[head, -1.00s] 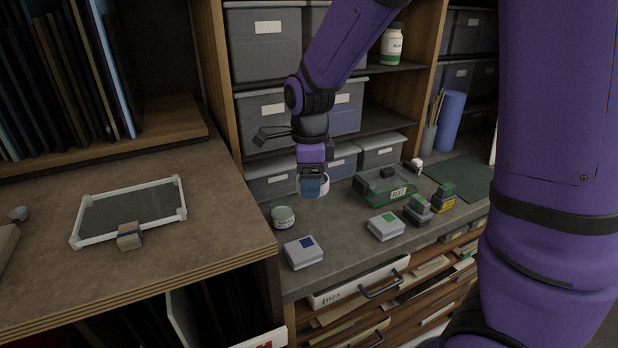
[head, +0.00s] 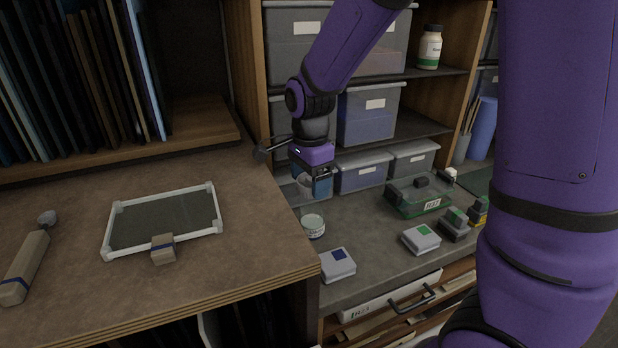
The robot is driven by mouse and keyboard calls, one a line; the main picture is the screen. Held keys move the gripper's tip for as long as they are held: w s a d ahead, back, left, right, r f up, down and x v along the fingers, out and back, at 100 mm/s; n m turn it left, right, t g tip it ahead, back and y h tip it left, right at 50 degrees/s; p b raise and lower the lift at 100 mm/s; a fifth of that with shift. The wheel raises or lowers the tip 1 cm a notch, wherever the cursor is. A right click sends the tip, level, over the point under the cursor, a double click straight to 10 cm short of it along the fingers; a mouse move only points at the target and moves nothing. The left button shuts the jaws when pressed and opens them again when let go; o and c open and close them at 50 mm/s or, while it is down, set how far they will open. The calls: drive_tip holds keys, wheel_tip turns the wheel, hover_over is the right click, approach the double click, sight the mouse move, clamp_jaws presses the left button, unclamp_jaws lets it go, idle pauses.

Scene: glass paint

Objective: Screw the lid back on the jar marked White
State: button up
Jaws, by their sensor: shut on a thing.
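A small glass jar (head: 313,227) with a pale top and a white label stands on the grey counter near its left edge; its label is too small to read. My gripper (head: 312,185) is above and slightly behind the jar in the picture, apart from it. It is shut on a pale round thing (head: 304,186), apparently the lid, mostly hidden by the blue fingers.
Grey boxes with a blue square (head: 338,264) and a green square (head: 421,239) lie to the right. A raised brown worktop (head: 250,265) with a framed glass panel (head: 165,222) borders the left.

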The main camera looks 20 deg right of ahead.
drive_tip(key=n, duration=0.4)
drive_tip(key=shift+s+d+f, duration=0.1)
drive_tip(key=shift+f, duration=0.1)
drive_tip(key=n, duration=0.3)
drive_tip(key=shift+s+f+n, duration=0.1)
drive_tip(key=shift+f+n, duration=0.05)
drive_tip(key=shift+n, duration=0.15)
drive_tip(key=n, duration=0.3)
drive_tip(key=shift+d+f, duration=0.1)
drive_tip(key=shift+f, duration=0.05)
drive_tip(key=n, duration=0.4)
drive_tip(key=shift+s+f+n, duration=0.15)
drive_tip(key=shift+f+n, duration=0.05)
drive_tip(key=shift+n, duration=0.2)
drive_tip(key=shift+f+n, duration=0.2)
drive_tip(key=shift+n, duration=0.1)
drive_tip(key=shift+f, duration=1.4)
drive_tip(key=shift+f, duration=0.95)
idle(0.3)
